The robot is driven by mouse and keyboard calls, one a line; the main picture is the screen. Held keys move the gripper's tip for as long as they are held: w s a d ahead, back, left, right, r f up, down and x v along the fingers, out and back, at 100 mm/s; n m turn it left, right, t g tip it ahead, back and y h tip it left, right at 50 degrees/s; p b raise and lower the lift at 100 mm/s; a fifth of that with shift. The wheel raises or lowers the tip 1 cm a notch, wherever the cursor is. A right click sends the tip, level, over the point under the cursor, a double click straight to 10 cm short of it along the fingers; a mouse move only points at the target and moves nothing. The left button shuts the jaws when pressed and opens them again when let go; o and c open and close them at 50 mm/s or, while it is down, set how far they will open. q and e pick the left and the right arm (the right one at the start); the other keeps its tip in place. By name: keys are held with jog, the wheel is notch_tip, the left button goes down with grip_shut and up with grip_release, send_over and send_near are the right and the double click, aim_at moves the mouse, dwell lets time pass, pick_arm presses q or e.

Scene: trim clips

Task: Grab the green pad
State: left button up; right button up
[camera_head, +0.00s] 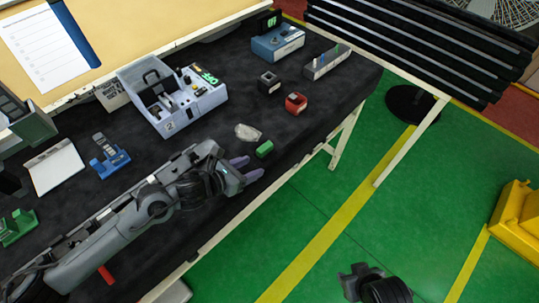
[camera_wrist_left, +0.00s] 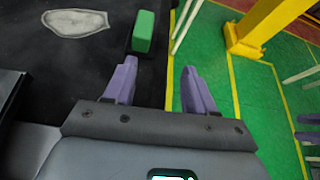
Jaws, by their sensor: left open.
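The green pad (camera_head: 264,149) is a small block lying on the black table mat near its front edge. It also shows in the left wrist view (camera_wrist_left: 143,32), just beyond the fingertips and nearer the left finger. My left gripper (camera_head: 247,168) has purple fingers spread apart with nothing between them. In the left wrist view the gripper (camera_wrist_left: 158,70) points toward the pad, with the pad slightly left of the centre of the gap. The pad and the fingers look apart.
A pale flat oval piece (camera_head: 248,132) lies close beside the pad. A red block (camera_head: 296,102) and a dark block (camera_head: 269,82) stand farther back. A grey-blue bin (camera_head: 178,118) holds several parts. A dark object (camera_head: 372,286), not clearly identifiable, shows at the bottom.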

aim_at(264, 147)
pick_arm(q)
jog(key=w+r+b, duration=0.1)
jog(key=w+a+t+b, duration=0.1)
jog(key=w, duration=0.1)
jog(key=shift+r, duration=0.35)
jog(key=x, duration=0.4)
jog(key=shift+w+d+r, duration=0.15)
jog(key=shift+r, duration=0.05)
jog(key=shift+w+d+f+b, duration=0.3)
jog(key=shift+w+d, duration=0.1)
jog(key=shift+d, duration=0.1)
jog(key=x, duration=0.4)
jog(key=shift+w+d+f+b, duration=0.15)
jog(key=shift+d+f+b, duration=0.1)
jog(key=shift+d+b, duration=0.15)
pick_arm(e)
jog(key=f, duration=0.4)
jog(key=shift+a+f, duration=0.15)
jog(key=shift+a, duration=0.05)
pick_arm(q)
jog(key=shift+a, duration=0.1)
jog(key=shift+c, duration=0.3)
jog(key=c, duration=0.7)
jog(key=shift+r, duration=0.15)
